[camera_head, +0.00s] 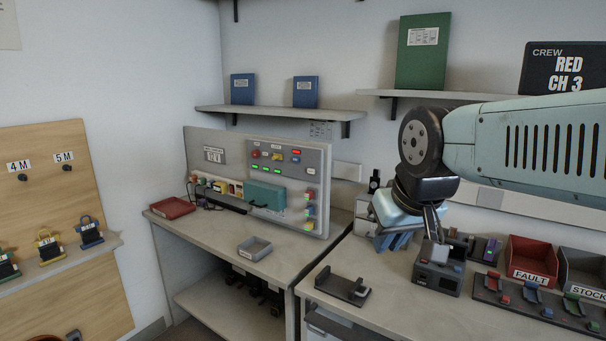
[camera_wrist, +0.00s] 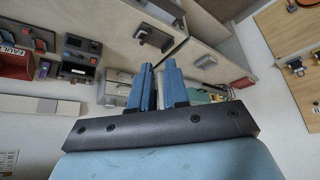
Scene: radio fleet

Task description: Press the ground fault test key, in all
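A grey control panel (camera_head: 291,174) stands upright at the back of the left bench. It carries small red, yellow and green keys and lamps, too small to read, so I cannot tell which is the ground fault test key. A teal box (camera_head: 266,195) sits in front of its lower left part. My gripper (camera_head: 392,241) has blue fingers and hangs over the right bench, to the right of the panel and apart from it. In the wrist view my gripper (camera_wrist: 159,84) shows its two fingers with a narrow gap and nothing between them.
A dark grey device (camera_head: 437,279) stands on the right bench, near a red FAULT bin (camera_head: 532,261). A black cradle (camera_head: 342,287) lies near the bench's front. A grey tray (camera_head: 254,248) and a red book (camera_head: 172,208) lie on the left bench. Shelves hang above.

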